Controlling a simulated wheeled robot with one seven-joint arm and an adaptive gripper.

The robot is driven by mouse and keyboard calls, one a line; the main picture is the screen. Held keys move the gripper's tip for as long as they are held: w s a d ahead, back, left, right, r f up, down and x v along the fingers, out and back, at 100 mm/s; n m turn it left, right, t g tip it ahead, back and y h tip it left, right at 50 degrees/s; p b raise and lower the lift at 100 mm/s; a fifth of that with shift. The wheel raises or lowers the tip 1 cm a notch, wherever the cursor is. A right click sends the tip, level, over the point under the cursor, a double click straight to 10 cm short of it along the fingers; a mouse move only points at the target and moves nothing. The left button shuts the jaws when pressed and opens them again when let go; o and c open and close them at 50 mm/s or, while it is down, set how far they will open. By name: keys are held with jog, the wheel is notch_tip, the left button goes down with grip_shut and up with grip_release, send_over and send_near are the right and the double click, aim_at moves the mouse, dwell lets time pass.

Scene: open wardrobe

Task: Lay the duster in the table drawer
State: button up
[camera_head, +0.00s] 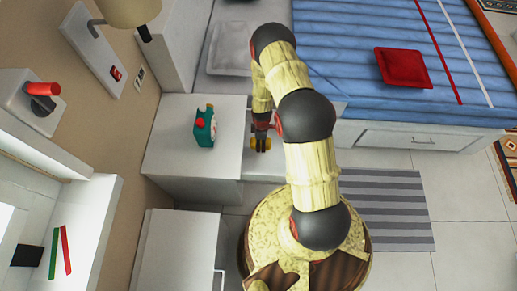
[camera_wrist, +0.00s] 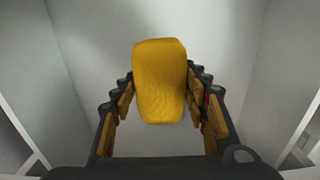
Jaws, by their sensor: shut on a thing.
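The yellow duster (camera_wrist: 160,85) is between the fingers of my gripper (camera_wrist: 163,105) in the wrist view. My gripper is shut on it. In the head view, a small yellow part of the duster (camera_head: 260,145) shows below my gripper (camera_head: 262,138). The table drawer (camera_head: 258,168) is pulled open to the right of the white bedside table (camera_head: 190,165). My gripper and the duster are over or inside it. Pale drawer walls (camera_wrist: 55,85) surround them in the wrist view. The gap between duster and drawer floor cannot be judged.
A bed (camera_head: 355,60) with a red cushion (camera_head: 403,67) is behind and right. A white cabinet (camera_head: 180,255) stands in front. A striped rug (camera_head: 395,210) lies on the floor at right.

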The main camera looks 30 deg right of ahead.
jog(key=shift+f+b, duration=0.7)
jog(key=shift+f, duration=1.85)
jog(key=shift+f, duration=0.15)
jog(key=o, duration=1.2)
